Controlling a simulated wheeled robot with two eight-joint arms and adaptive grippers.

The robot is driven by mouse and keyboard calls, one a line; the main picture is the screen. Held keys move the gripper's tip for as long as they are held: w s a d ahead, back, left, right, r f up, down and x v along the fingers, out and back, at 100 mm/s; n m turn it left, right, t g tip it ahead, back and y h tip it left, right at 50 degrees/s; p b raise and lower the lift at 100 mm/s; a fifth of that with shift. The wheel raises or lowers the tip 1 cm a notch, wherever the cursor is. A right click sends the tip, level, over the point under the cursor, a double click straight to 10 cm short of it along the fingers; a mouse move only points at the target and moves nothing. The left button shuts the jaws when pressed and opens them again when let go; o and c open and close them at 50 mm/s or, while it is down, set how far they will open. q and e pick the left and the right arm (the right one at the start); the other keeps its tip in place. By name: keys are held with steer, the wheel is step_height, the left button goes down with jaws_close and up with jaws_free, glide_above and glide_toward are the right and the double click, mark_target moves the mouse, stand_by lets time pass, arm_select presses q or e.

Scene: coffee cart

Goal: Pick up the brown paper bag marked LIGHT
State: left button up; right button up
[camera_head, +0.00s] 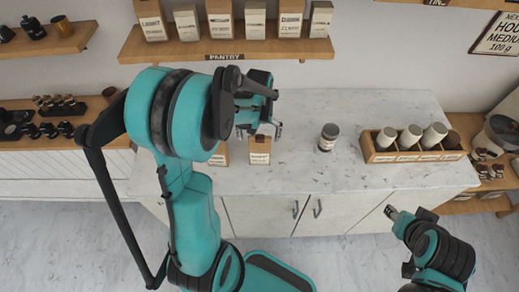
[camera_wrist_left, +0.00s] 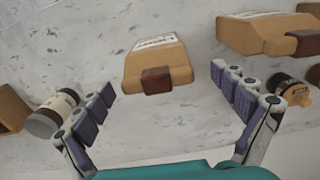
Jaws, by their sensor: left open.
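A brown paper bag (camera_head: 260,151) with a pale label and dark brown clip stands on the marble counter. In the left wrist view this bag (camera_wrist_left: 156,62) lies between and beyond the fingertips; its label is upside down and too small to read surely. A second similar bag (camera_head: 219,156) stands to its left, partly hidden by my arm; the left wrist view shows it at upper right (camera_wrist_left: 262,34). My left gripper (camera_head: 262,126) is open and empty above the first bag, apart from it (camera_wrist_left: 168,88). My right gripper (camera_head: 398,214) is low in front of the counter; its jaws are unclear.
A dark-lidded jar (camera_head: 328,137) stands right of the bags. A wooden crate (camera_head: 369,150) with several canisters is farther right. A pantry shelf (camera_head: 180,49) with several bags hangs behind. Another jar (camera_wrist_left: 290,88) is near the right finger. Counter between jar and bags is clear.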

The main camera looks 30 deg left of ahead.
mark_target(260, 144)
arm_select(q)
step_height(260, 144, down, 5)
steer(key=shift+w+d+b, duration=0.1)
steer(key=shift+w+b, duration=0.05)
steer(key=shift+b, duration=0.2)
steer(key=c, duration=1.5)
